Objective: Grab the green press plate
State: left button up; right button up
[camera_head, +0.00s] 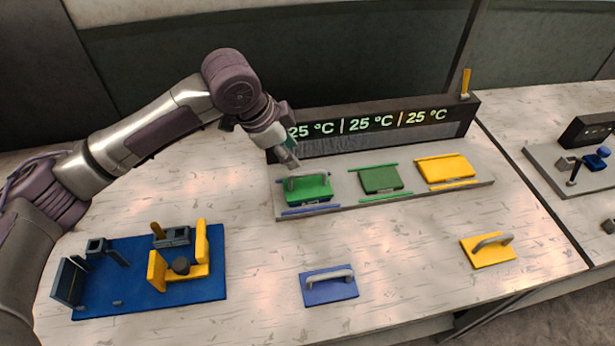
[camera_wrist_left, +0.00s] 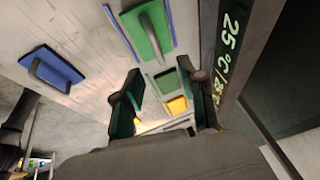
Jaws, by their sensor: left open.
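The green press plate (camera_head: 308,188) with a grey arched handle lies on the left pad of the grey heating station, the pad edged with blue bars. It also shows in the left wrist view (camera_wrist_left: 143,42), its handle beyond the fingertips. My left gripper (camera_head: 288,158) is just above and behind the plate's handle, tilted downward. In the left wrist view its two dark green fingers (camera_wrist_left: 160,70) are spread with nothing held between them. My right gripper is not in view.
The station (camera_head: 460,187) also has a green middle pad (camera_head: 381,179) and a yellow right pad (camera_head: 445,168). Behind stands a display panel (camera_head: 350,148) reading 25 °C. A blue plate (camera_head: 325,290), yellow plate (camera_head: 490,256) and blue fixture board (camera_head: 130,295) lie in front.

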aim_at(309, 173)
pick_arm(q)
jog(key=x, duration=0.6)
jog(key=shift+p, duration=0.4)
jog(key=shift+d+f, duration=0.25)
jog(key=p+x, duration=0.1)
jog(key=x, duration=0.2)
jog(key=shift+s+d+f+p, duration=0.15)
jog(key=shift+d+f+p, duration=0.05)
jog(key=shift+p, duration=0.1)
jog(key=shift+w+d+f, duration=0.1)
jog(key=shift+w+f, duration=0.1)
jog(key=shift+f, duration=0.2)
grip_shut()
jog(key=shift+r, duration=0.15)
